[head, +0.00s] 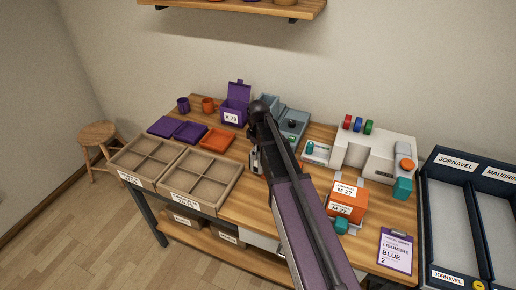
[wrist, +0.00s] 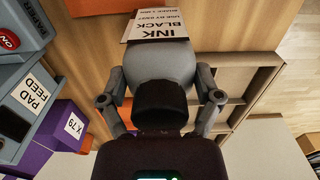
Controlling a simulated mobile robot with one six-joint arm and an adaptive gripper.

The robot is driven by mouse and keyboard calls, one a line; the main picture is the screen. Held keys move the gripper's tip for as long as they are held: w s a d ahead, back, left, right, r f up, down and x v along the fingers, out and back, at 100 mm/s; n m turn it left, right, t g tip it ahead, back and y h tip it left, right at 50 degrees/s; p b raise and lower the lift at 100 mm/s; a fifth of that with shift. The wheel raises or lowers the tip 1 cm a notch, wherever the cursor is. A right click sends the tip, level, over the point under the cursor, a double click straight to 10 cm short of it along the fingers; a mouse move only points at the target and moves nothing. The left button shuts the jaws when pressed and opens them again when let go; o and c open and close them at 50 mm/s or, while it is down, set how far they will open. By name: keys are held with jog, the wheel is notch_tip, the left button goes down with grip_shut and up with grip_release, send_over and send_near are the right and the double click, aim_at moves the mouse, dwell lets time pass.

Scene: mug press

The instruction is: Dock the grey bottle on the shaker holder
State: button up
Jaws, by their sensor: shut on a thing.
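The grey bottle (wrist: 160,65) shows in the wrist view, with a black cap (wrist: 160,103) towards the camera and a white label reading INK BLACK. My gripper (wrist: 160,85) has one finger on each side of the bottle and is shut on it. In the head view my arm hides most of the gripper and bottle. A blue-grey machine (head: 293,124) with a black knob stands just right of my arm's end; it also shows at the left of the wrist view (wrist: 45,115), marked PAD FEED. I cannot tell whether the shaker holder is part of it.
Cardboard divider boxes (head: 204,178) stand at the table's front left. A white press (head: 372,150) and orange M 27 boxes (head: 346,200) stand right.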

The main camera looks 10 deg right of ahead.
jog(key=w, duration=0.5)
jog(key=shift+w+d+f, duration=0.25)
jog(key=shift+w+d, duration=0.05)
jog(key=shift+d, duration=0.05)
jog(key=shift+w, duration=0.1)
jog(key=shift+w+f+b, duration=0.3)
jog(key=shift+f+b, duration=0.65)
jog(key=shift+b, duration=0.1)
jog(key=shift+w+f+b, duration=0.25)
jog(key=shift+f+b, duration=0.65)
jog(key=shift+b, duration=0.1)
jog(key=shift+f, duration=0.15)
jog(key=o, duration=1.1)
jog(key=shift+r, duration=0.2)
